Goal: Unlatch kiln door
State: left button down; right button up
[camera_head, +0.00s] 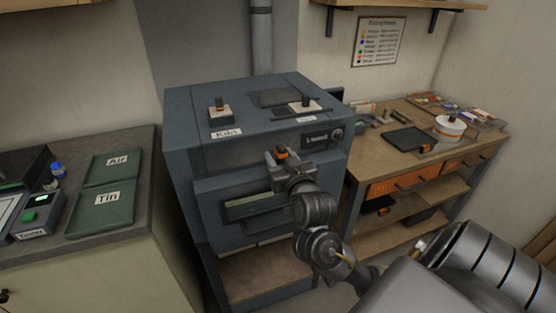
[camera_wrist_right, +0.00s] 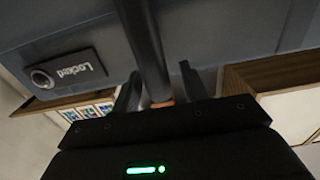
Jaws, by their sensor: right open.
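The blue-grey kiln (camera_head: 180,140) stands in the middle of the head view with its front door (camera_head: 215,190) closed; the door has a window slot. A small dark plate (camera_head: 316,138) with a round knob is at the upper right of the front; in the right wrist view the plate (camera_wrist_right: 72,70) reads "Locked". My right gripper (camera_head: 284,163) is at the kiln's upper front, left of the plate. In the wrist view its open fingers (camera_wrist_right: 160,88) stand either side of a dark bar (camera_wrist_right: 146,45) with orange at its near end. Contact cannot be told. My left gripper is not in view.
A counter with green trays labelled Air (camera_head: 110,168) and Tin (camera_head: 100,208) is at left. A wooden workbench (camera_head: 395,165) with orange drawers stands close right of the kiln. Two small blocks with dark knobs (camera_head: 219,112) (camera_head: 306,105) sit on the kiln top.

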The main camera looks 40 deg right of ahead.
jog(key=shift+w+d, duration=0.3)
jog(key=shift+w, duration=0.35)
grip_shut()
